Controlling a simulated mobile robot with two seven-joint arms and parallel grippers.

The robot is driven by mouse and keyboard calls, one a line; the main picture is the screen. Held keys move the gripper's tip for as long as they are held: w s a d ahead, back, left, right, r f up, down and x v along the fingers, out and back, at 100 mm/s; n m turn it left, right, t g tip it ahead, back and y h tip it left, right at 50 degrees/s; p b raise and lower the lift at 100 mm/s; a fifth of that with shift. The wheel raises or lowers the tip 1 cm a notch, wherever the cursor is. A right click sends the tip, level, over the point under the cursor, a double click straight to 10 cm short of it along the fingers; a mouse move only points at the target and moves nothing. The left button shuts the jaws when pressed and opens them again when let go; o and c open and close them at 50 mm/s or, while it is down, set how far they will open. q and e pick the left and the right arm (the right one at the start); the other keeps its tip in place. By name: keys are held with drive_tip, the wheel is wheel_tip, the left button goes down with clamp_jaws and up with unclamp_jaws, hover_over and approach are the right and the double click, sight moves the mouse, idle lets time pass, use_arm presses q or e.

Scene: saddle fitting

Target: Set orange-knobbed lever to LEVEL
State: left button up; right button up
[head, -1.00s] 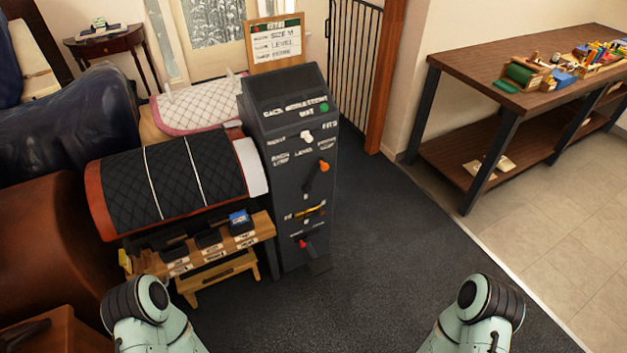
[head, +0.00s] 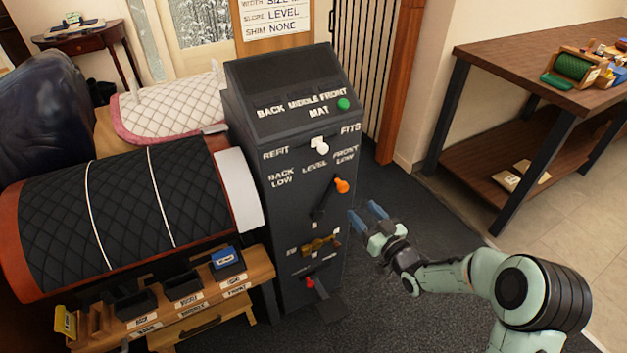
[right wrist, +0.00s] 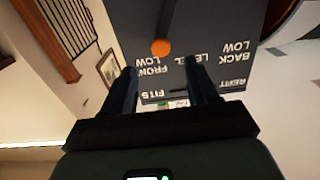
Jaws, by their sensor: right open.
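The orange-knobbed lever (head: 341,185) is on the front of the dark grey cabinet (head: 290,225). Its black arm slants up and right, so the knob sits just under the FRONT LOW label, right of the LEVEL label (head: 315,166). In the right wrist view the picture is upside down, and the orange knob (right wrist: 160,47) shows ahead of the fingers, near FRONT LOW. My right gripper (head: 364,216) is open and empty, right of and below the knob, apart from it. It also shows in the right wrist view (right wrist: 163,88). My left gripper is out of view.
A white knob (head: 322,147) stands above the lever, with a brass-coloured handle (head: 318,244) and a red-tipped lever (head: 310,282) below. A quilted saddle form (head: 120,215) stands left of the cabinet. A board (head: 272,20) reads LEVEL. A workbench (head: 530,75) stands at right.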

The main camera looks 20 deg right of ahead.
sight(339, 180)
drive_tip(key=w, duration=0.2)
drive_tip(key=w+b, duration=0.1)
drive_tip(key=w, duration=0.5)
drive_tip(key=shift+w+a+r+b, duration=0.1)
drive_tip(key=shift+w+a+b, duration=0.1)
drive_tip(key=shift+a+b, duration=0.15)
drive_tip(key=shift+w+a+b, duration=0.15)
drive_tip(key=shift+w+b, duration=0.3)
drive_tip(key=shift+w, duration=1.85)
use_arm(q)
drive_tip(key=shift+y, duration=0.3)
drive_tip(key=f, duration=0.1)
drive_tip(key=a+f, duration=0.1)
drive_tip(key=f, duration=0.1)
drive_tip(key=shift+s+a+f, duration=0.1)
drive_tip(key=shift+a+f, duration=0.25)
use_arm(e)
drive_tip(key=shift+r, duration=0.1)
